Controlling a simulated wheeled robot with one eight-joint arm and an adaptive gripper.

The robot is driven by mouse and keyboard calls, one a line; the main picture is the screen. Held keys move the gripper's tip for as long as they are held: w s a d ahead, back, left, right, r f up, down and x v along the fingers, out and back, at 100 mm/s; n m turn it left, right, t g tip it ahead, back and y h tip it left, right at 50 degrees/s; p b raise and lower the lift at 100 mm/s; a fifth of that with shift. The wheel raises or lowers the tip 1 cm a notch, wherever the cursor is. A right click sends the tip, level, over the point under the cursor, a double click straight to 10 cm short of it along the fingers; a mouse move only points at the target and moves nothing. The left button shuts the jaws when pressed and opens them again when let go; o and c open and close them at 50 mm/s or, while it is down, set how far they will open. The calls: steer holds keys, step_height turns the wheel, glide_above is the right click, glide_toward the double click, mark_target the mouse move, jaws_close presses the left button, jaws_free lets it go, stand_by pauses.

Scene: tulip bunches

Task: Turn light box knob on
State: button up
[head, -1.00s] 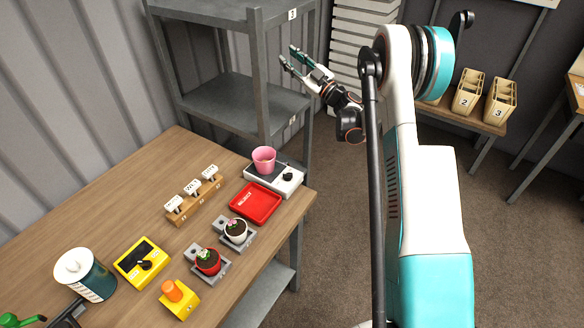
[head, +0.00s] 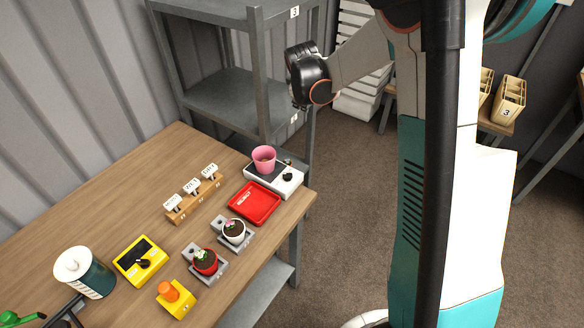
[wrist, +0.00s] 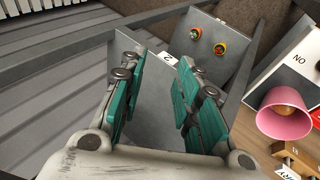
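A white and grey box (head: 283,184) with a black knob (head: 287,176) sits at the table's far right corner and looks like the light box. A pink pot (head: 264,158) stands on it. In the wrist view, the pot (wrist: 285,113) is at the right edge, beside a white surface marked "ON" (wrist: 299,60), seen upside down. The knob is not clear there. My gripper (wrist: 160,60) has its teal fingers apart, with nothing between them. In the head view, its fingers are hidden behind my wrist, in front of the grey shelf, above and beyond the box.
The grey shelf rack (head: 262,75) stands behind the box, close to my wrist. A red tray (head: 254,202), a wooden label stand (head: 193,198), two potted plants and a yellow device with a black knob (head: 140,261) are on the table. Two round items (wrist: 208,40) lie on a shelf.

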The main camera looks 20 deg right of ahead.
mark_target(290, 174)
steer(key=s+a+f+n+g+y, duration=0.1)
steer(key=s+a+n+g+y, duration=0.35)
steer(key=s+a, duration=0.75)
steer(key=shift+n+g+h, duration=0.55)
steer(key=shift+g+h, duration=0.2)
steer(key=shift+g, duration=0.1)
steer(key=f+b, duration=0.1)
steer(key=f, duration=0.3)
steer(key=s+d+f+b, duration=0.1)
steer(key=f, duration=0.4)
steer(key=s+d+f+b, duration=0.1)
steer(key=f+b, duration=0.1)
steer(key=f, duration=0.3)
steer(key=shift+f, duration=0.1)
steer(key=shift+c, duration=0.6)
jaws_close()
